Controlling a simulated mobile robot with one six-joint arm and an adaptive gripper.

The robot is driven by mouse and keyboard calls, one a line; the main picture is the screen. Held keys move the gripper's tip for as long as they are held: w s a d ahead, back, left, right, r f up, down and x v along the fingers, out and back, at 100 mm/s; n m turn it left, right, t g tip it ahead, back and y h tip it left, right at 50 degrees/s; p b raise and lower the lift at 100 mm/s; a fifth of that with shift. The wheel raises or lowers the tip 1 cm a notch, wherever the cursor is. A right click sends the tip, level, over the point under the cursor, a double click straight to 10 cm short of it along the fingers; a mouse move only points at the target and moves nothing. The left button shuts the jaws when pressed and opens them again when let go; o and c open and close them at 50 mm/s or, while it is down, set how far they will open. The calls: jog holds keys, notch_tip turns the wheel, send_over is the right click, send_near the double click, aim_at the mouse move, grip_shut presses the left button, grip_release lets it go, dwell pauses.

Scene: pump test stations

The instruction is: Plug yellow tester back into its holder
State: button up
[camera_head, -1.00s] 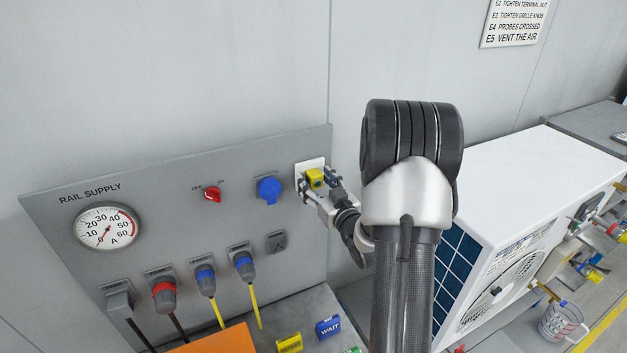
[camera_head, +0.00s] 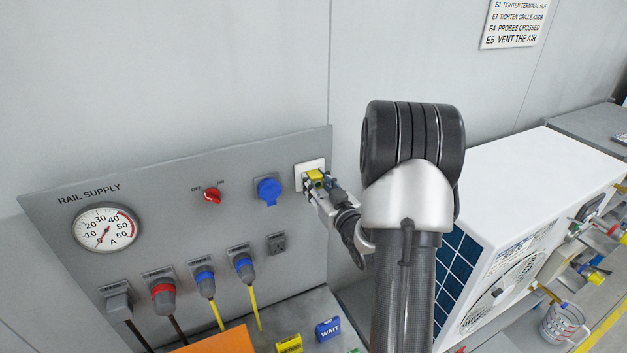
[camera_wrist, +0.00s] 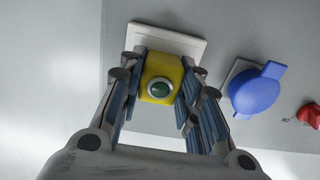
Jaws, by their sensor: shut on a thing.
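The yellow tester (camera_head: 315,176) is a small yellow block with a round green face, which shows in the wrist view (camera_wrist: 160,88). My gripper (camera_head: 321,183) is shut on it, with a finger on each side. The tester is right in front of a white square plate (camera_head: 303,167) at the panel's upper right, which also shows behind it in the wrist view (camera_wrist: 168,38). The tester's back and the plate's middle are hidden, so I cannot tell whether it is seated.
A blue round socket cover (camera_head: 269,190) and a red switch (camera_head: 212,196) sit left of the plate on the grey panel. Several plugs with cables hang below. A white outdoor unit (camera_head: 540,190) stands right of my arm. A blue WAIT block (camera_head: 328,328) lies on the bench.

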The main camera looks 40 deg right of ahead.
aim_at(317, 184)
grip_shut()
jog(key=shift+s, duration=0.1)
jog(key=shift+b+v, duration=0.9)
jog(key=shift+v, duration=2.05)
